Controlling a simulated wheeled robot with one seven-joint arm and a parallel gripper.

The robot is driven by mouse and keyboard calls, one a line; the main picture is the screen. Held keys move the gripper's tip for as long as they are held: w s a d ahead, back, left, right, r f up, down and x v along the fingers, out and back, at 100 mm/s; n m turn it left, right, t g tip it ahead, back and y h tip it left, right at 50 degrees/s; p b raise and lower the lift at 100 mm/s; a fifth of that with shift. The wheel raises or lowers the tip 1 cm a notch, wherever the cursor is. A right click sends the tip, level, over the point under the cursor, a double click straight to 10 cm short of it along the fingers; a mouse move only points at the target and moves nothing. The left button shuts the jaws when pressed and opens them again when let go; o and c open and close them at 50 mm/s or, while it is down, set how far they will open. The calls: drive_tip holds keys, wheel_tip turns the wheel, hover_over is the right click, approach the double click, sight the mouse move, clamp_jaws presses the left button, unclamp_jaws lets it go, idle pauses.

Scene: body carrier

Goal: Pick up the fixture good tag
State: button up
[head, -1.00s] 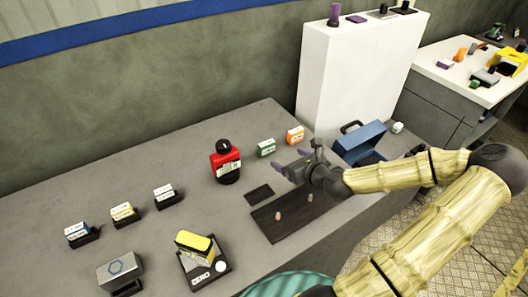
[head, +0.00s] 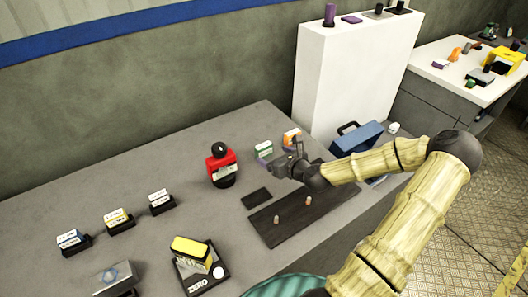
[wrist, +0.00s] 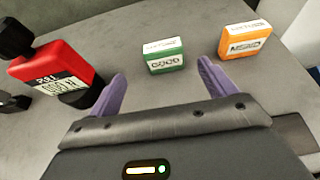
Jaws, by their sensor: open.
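The good tag is a small green and white block (head: 264,152) standing on the grey table. In the wrist view the tag (wrist: 165,57) reads "GOOD" and stands upright, ahead of and between the two purple fingers. My gripper (wrist: 160,85) is open and empty, with the tag beyond its fingertips. In the head view my gripper (head: 272,162) is just in front of the tag, low over the table, and its fingers are partly hard to make out.
An orange tag (wrist: 245,43) stands close to the right of the green one. A red device with a black knob (head: 222,168) stands to the left. A dark board with two pegs (head: 290,216) lies in front. A blue toolbox (head: 358,138) and a white block (head: 345,75) are at the right.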

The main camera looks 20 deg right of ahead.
sight(264, 150)
drive_tip(key=x, duration=0.5)
drive_tip(key=shift+w+a+f, duration=0.2)
drive_tip(key=shift+w, duration=0.15)
drive_tip(key=shift+s+d, duration=0.1)
drive_tip(key=shift+d, duration=0.05)
drive_tip(key=shift+d+p+x, duration=0.15)
drive_tip(key=shift+p+x, duration=0.2)
drive_tip(key=shift+x, duration=1)
drive_tip(key=shift+d+p+x, duration=0.15)
drive_tip(key=shift+p+x, duration=0.15)
drive_tip(key=shift+x, duration=1.05)
drive_tip(key=c, duration=1.1)
